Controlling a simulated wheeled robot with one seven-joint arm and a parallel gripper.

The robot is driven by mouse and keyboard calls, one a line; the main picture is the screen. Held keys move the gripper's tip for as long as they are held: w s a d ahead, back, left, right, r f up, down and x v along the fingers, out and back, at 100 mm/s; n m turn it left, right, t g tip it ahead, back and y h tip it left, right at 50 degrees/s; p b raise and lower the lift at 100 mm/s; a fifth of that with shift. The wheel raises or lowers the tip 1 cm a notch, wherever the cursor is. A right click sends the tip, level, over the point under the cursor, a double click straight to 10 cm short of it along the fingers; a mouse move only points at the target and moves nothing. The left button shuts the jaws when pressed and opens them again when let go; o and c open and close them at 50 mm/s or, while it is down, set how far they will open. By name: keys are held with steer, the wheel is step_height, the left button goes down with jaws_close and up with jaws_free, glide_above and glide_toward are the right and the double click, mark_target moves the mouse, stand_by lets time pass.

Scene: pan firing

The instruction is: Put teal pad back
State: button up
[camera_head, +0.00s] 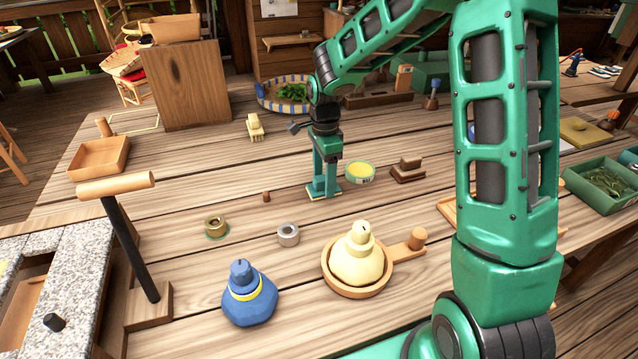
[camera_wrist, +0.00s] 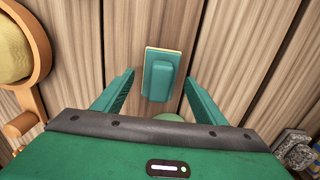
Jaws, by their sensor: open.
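The teal pad (camera_wrist: 161,78) is a small block with a raised teal grip on a cream-edged base. It lies flat on the wooden table, between the two fingers of my gripper (camera_wrist: 158,86) in the wrist view. The fingers are apart, one on each side of it, with a visible gap to each. In the head view my gripper (camera_head: 325,188) points down at the table's middle, left of a yellow-topped tin (camera_head: 360,172). The pad is mostly hidden by the fingers there; only its pale edge shows.
A brown block (camera_head: 407,170) stands right of the tin, a cream brush (camera_head: 255,127) further back left. In front are metal rings (camera_head: 288,235), a blue bottle (camera_head: 250,300) and a wooden pan (camera_head: 345,290) holding a cream gourd-shaped thing (camera_head: 357,258). Table left of my gripper is fairly clear.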

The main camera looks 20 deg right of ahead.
step_height(320, 180, up, 9)
steer(key=shift+s+d, duration=0.1)
steer(key=shift+s, duration=0.05)
steer(key=s+d+r+n+h, duration=0.1)
steer(key=s+d+r+n, duration=0.15)
steer(key=s+d, duration=0.55)
steer(key=s+d+r+n, duration=0.25)
steer(key=s+d, duration=0.35)
steer(key=s, duration=0.3)
steer(key=s+d+f+n+y, duration=0.1)
steer(key=s+n, duration=0.5)
steer(key=s, duration=1.2)
steer(key=shift+d+f+n, duration=0.3)
steer(key=shift+d+f, duration=0.25)
steer(key=shift+f, duration=0.05)
steer(key=shift+c, duration=0.6)
